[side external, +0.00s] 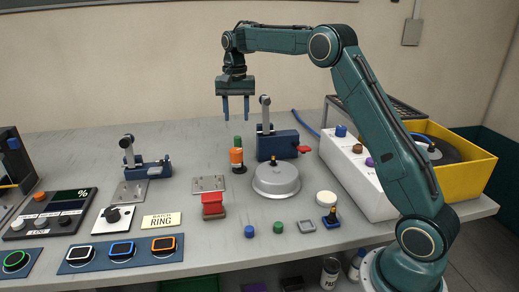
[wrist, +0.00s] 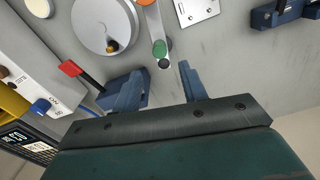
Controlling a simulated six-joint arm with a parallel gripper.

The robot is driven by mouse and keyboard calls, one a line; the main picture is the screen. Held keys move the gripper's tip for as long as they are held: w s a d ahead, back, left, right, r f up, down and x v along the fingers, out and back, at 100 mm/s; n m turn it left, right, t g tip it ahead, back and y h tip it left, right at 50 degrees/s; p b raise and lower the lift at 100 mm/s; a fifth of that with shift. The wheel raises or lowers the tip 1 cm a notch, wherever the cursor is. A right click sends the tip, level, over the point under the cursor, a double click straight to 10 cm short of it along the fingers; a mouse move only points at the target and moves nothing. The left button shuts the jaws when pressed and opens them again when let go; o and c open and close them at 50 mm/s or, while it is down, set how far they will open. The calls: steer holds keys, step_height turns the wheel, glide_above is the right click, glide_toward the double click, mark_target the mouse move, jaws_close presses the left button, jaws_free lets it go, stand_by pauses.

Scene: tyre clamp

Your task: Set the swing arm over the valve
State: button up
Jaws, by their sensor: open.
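A blue clamp (side external: 277,145) with a red handle (side external: 304,149) stands behind a round grey disc (side external: 277,185). I take its upright grey arm (side external: 265,118) as the swing arm; it stands raised, not lying over the disc. A small dark and amber stub on the disc (side external: 266,158) looks like the valve; it also shows in the wrist view (wrist: 112,45). My gripper (side external: 236,119) is open and empty, above and left of the raised arm.
An orange and green upright piece (side external: 237,156) stands left of the disc. A second blue clamp (side external: 151,170) is farther left. A red block (side external: 213,205) is in front. A white box (side external: 350,175) and yellow bin (side external: 470,160) stand right. The back left table is clear.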

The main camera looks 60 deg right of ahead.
mark_target(238, 137)
step_height(238, 137, down, 8)
steer(key=shift+f, duration=0.25)
stand_by(0.4)
jaws_close()
